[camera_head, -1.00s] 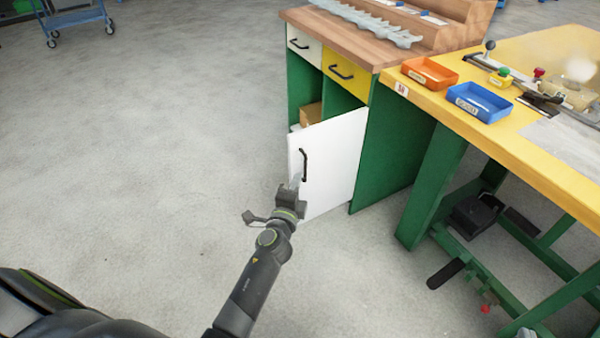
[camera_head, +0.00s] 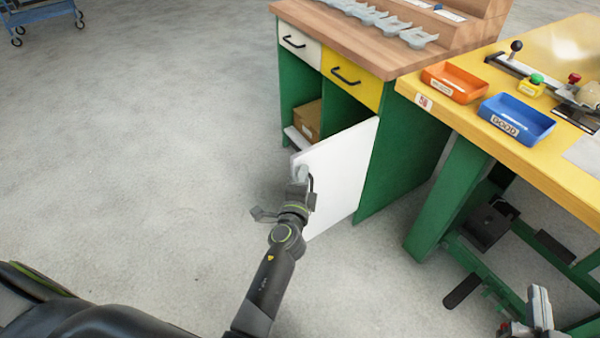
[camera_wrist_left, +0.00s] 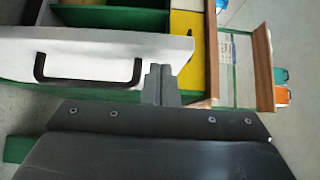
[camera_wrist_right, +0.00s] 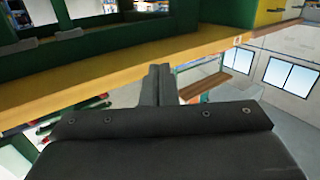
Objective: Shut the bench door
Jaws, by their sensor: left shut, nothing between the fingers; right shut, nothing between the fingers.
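The white bench door (camera_head: 340,180) stands open on the green bench (camera_head: 405,155), swung out from the right side of the opening. Its black handle (camera_wrist_left: 88,80) shows in the left wrist view, and is partly hidden by my gripper in the head view. My left gripper (camera_head: 300,172) is shut and empty, with its tips at the door's free edge beside the handle; in the left wrist view the tips (camera_wrist_left: 158,72) overlap the door's edge. I cannot tell if they touch. My right gripper (camera_head: 540,295) is shut and empty, low at the right near the yellow table.
A cardboard box (camera_head: 307,120) sits on the shelf inside the bench. A white drawer (camera_head: 298,42) and a yellow drawer (camera_head: 350,77) are closed above. The yellow table (camera_head: 540,160) with green legs stands at the right.

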